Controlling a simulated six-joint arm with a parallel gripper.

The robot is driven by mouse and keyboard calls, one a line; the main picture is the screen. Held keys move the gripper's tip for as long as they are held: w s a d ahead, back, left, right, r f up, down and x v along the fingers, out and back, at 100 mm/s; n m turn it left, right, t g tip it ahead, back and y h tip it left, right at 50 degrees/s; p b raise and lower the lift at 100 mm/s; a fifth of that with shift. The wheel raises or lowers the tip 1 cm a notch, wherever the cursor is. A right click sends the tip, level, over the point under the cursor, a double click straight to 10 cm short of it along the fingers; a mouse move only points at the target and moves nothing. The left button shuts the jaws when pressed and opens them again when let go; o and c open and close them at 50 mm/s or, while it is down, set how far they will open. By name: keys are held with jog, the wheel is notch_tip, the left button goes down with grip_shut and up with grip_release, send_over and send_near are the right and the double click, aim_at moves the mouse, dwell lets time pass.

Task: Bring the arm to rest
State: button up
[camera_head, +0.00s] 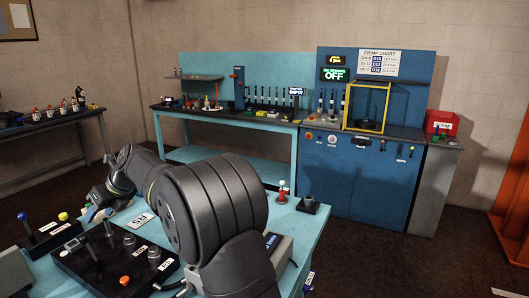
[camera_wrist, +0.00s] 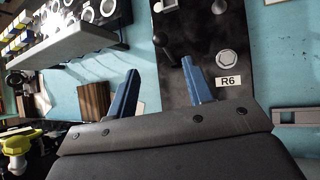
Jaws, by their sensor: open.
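My arm (camera_head: 215,205) reaches from the front centre across the near light-blue table in the head view, bent down to the left. In the wrist view my gripper (camera_wrist: 162,92) shows two blue fingers spread apart with nothing between them. Beyond the fingers is a black panel (camera_wrist: 204,20) with a lever, a knob and a label R6 (camera_wrist: 231,82). I cannot tell how far the fingers are from it. My gripper's fingertips are not clear in the head view.
Control boxes with knobs (camera_head: 110,262) crowd the near table's left. A blue cabinet (camera_head: 358,180) with a yellow frame (camera_head: 388,100) and a workbench (camera_head: 225,115) stand behind. In the wrist view, a grey shelf (camera_wrist: 65,45) is at upper left.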

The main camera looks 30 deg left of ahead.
aim_at(86, 237)
jog(key=x, duration=1.3)
jog(key=shift+s+a+f, duration=0.1)
jog(key=shift+a+f, duration=0.1)
jog(key=shift+f, duration=0.05)
jog(key=shift+r, duration=0.1)
jog(key=v, duration=1.7)
jog(key=x, duration=1.7)
jog(key=shift+d+r+y, duration=0.15)
jog(key=shift+d+y, duration=0.3)
jog(key=shift+y, duration=0.05)
jog(key=shift+d+r+n+y, duration=0.1)
jog(key=shift+d+n+y, duration=0.05)
jog(key=shift+d+y, duration=0.5)
jog(key=shift+d+r+n+y, duration=0.15)
jog(key=shift+d+y, duration=0.3)
jog(key=shift+y, duration=0.4)
jog(key=shift+d+f+n+g+y, duration=0.15)
jog(key=shift+d+n+g+y, duration=0.2)
jog(key=shift+d+y, duration=0.8)
jog(key=shift+d+f+n+g+y, duration=0.15)
jog(key=shift+d+n+g+y, duration=0.15)
jog(key=shift+d+y, duration=0.85)
jog(key=shift+a+y, duration=0.3)
